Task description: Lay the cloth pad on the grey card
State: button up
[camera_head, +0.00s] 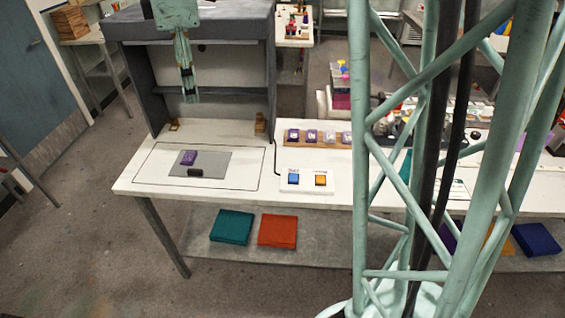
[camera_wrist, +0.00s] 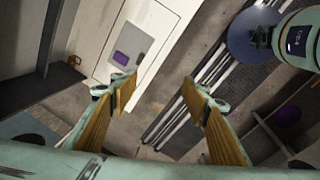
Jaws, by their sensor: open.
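A small purple pad (camera_head: 188,157), which I take to be the cloth pad, appears to lie on the grey card (camera_head: 215,163), toward its back left in the head view. The pad (camera_wrist: 121,58) and the card (camera_wrist: 139,42) also show in the wrist view. My gripper (camera_head: 188,98) hangs pointing down, high above the white bench in the head view. Its two yellow-lined fingers (camera_wrist: 156,84) stand wide apart in the wrist view, with nothing between them.
A dark block (camera_head: 195,172) is at the card's front edge. A white board (camera_head: 306,187) with a blue and an orange piece lies to the right. A wooden rack (camera_head: 318,143) of several pads stands behind it. A grey open-fronted hood (camera_head: 262,85) rises at the back.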

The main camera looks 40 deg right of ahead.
jog(key=s+r+m+t, duration=0.1)
jog(key=s+r+m, duration=0.2)
jog(key=s, duration=0.6)
jog(key=s+r+m, duration=0.3)
jog(key=s+m, duration=0.1)
jog(key=s, duration=0.5)
jog(key=s+f+m, duration=0.2)
jog(key=s+m, duration=0.2)
jog(key=s, duration=0.6)
jog(key=s+f+m+t, duration=0.1)
jog(key=s+m, duration=0.3)
jog(key=s, duration=0.7)
jog(key=shift+f, duration=0.4)
notch_tip(320, 180, down, 8)
jog(key=b, duration=0.8)
jog(key=shift+f+b, duration=0.15)
jog(key=shift+b, duration=0.25)
jog(key=shift+w+a, duration=0.1)
